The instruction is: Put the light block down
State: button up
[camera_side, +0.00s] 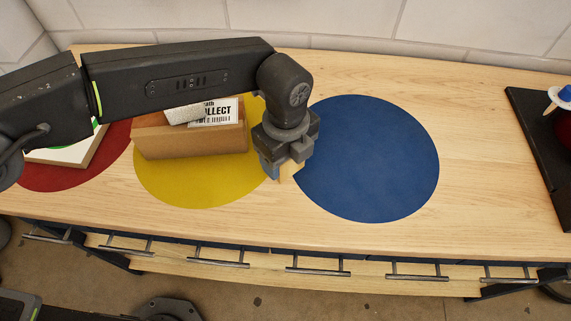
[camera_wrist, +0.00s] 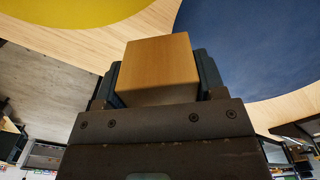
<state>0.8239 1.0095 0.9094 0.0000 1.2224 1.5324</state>
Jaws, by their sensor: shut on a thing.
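My gripper (camera_side: 283,168) points down over the bench between the yellow disc (camera_side: 190,192) and the blue disc (camera_side: 372,160). It is shut on the light wooden block (camera_wrist: 158,68), which shows between the fingers in the wrist view. In the side view only a small pale part of the block (camera_side: 288,172) shows below the fingers; the rest is hidden by my gripper. I cannot tell whether the block touches the bench. The blue disc is empty.
A brown box (camera_side: 190,140) with a labelled item on top stands on the yellow disc, left of my gripper. A white flat box (camera_side: 70,152) lies on the red disc (camera_side: 50,180). A black tray (camera_side: 535,140) is at the far right. The wooden bench (camera_side: 470,150) right of the blue disc is clear.

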aim_at(286, 169)
jog(key=shift+f, duration=1.95)
jog(key=shift+f, duration=0.15)
jog(key=o, duration=0.9)
jog(key=shift+o, duration=0.2)
